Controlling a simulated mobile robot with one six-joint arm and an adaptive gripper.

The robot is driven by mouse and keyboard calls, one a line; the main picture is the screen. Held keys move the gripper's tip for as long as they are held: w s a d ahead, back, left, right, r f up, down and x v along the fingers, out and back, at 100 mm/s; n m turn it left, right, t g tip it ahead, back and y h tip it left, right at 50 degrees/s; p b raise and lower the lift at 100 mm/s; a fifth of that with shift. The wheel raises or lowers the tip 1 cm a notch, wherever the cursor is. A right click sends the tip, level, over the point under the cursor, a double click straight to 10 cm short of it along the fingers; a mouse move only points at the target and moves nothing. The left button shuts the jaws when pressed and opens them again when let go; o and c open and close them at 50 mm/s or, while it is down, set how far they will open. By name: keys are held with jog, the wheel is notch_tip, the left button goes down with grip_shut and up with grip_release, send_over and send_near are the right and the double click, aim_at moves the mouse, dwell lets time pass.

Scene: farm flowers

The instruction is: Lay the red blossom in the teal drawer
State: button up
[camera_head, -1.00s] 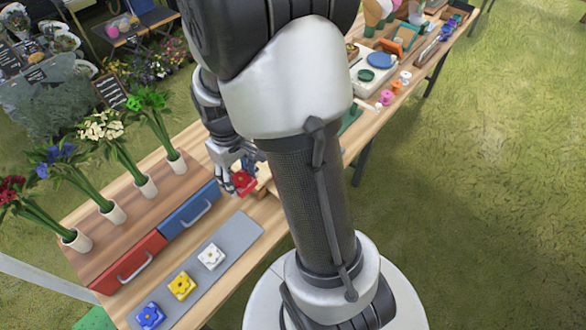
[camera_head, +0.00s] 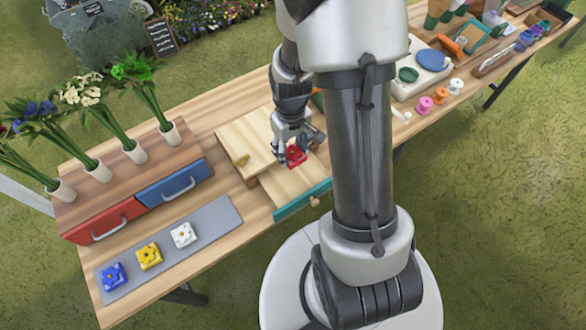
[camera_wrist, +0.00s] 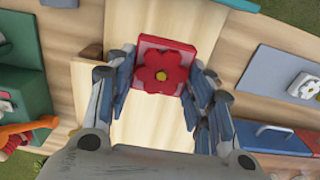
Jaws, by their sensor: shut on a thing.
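The red blossom (camera_head: 296,157), a flower on a square red block, is held between the fingers of my gripper (camera_head: 293,150). In the wrist view the blossom (camera_wrist: 160,68) sits between the two finger pairs of my gripper (camera_wrist: 158,85), flower face toward the camera. The teal drawer (camera_head: 303,201) is pulled out from a pale wooden cabinet, its teal front with a small knob toward the table's front edge. The blossom appears over the back part of the drawer's pale interior. Its exact height above the drawer floor cannot be told.
A grey mat (camera_head: 215,213) to the left holds blue (camera_head: 113,276), yellow (camera_head: 149,256) and white (camera_head: 183,235) blossoms. Red (camera_head: 105,222) and blue (camera_head: 174,186) drawers are shut behind it. Vases with flowers stand on top. Spools and a scale lie to the right.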

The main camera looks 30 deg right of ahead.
aim_at(292, 173)
notch_tip(292, 173, down, 10)
jog(key=shift+d+r+b, duration=0.1)
jog(key=shift+b, duration=1.1)
jog(key=shift+f, duration=0.3)
jog(key=o, duration=1)
jog(key=shift+r, duration=0.1)
jog(key=shift+r, duration=0.1)
